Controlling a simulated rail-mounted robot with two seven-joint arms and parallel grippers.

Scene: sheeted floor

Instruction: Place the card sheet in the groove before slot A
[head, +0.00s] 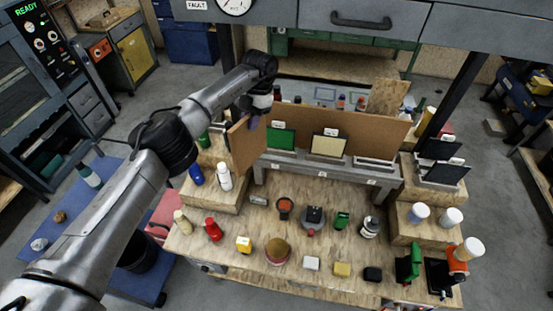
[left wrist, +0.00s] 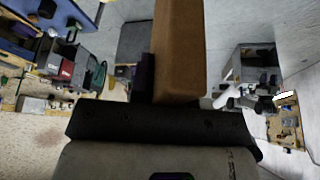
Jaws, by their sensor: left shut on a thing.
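My left gripper (head: 252,116) is shut on a brown card sheet (head: 243,149), which it holds upright at the left end of the rack (head: 310,166). In the left wrist view the card sheet (left wrist: 180,50) extends away from the gripper (left wrist: 150,85), with a dark finger against its left side. On the rack, a green panel (head: 281,138) and a cream panel (head: 328,146) stand upright, with a low white-edged piece (head: 373,163) to their right. Small tags mark the rack's front, but their letters are too small to read. The groove itself is not clear. My right gripper is not in view.
A long brown board (head: 385,132) stands behind the panels. Wooden steps (head: 222,201) with bottles stand at the left, below the card sheet. Several small objects, including a red bottle (head: 213,229) and a brown round item (head: 277,251), crowd the table front. Dark panels (head: 441,172) stand at the right.

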